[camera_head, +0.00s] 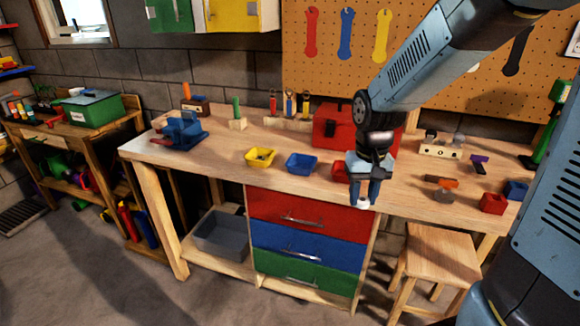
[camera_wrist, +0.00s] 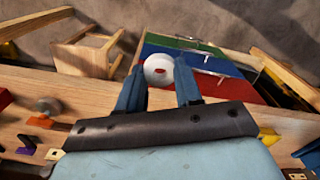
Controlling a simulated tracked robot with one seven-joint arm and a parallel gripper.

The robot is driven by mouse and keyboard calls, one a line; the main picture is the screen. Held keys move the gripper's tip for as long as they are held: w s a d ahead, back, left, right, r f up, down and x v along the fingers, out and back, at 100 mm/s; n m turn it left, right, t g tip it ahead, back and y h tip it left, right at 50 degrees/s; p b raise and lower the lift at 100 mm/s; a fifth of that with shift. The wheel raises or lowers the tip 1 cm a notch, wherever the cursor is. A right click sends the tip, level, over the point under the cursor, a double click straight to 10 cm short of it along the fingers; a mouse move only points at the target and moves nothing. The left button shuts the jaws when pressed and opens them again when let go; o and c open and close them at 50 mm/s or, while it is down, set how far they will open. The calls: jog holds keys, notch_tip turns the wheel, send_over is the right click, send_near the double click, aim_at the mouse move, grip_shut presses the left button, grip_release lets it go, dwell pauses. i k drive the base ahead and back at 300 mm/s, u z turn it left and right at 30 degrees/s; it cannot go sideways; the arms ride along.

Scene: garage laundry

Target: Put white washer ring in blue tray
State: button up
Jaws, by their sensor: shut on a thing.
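My gripper (camera_head: 364,200) is shut on the white washer ring (camera_head: 362,204) in front of the workbench's front edge, above the stool side of the drawers. In the wrist view the white washer ring (camera_wrist: 159,69) shows as a round disc with a hole, between the blue fingertips of my gripper (camera_wrist: 160,82). The blue tray (camera_head: 302,164) sits on the bench, to the left of my gripper in the head view. I cannot see anything in it.
A yellow tray (camera_head: 260,158) stands left of the blue tray. A red tray (camera_head: 340,172) is partly hidden behind my gripper. A red toolbox (camera_head: 340,127) stands at the back. A wooden stool (camera_head: 437,262) is in front of the bench.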

aim_at(302, 165)
jog(key=i, duration=0.85)
jog(key=u, duration=0.2)
jog(key=k, duration=0.75)
jog(key=z, duration=0.25)
jog(key=i, duration=0.75)
jog(key=u, duration=0.15)
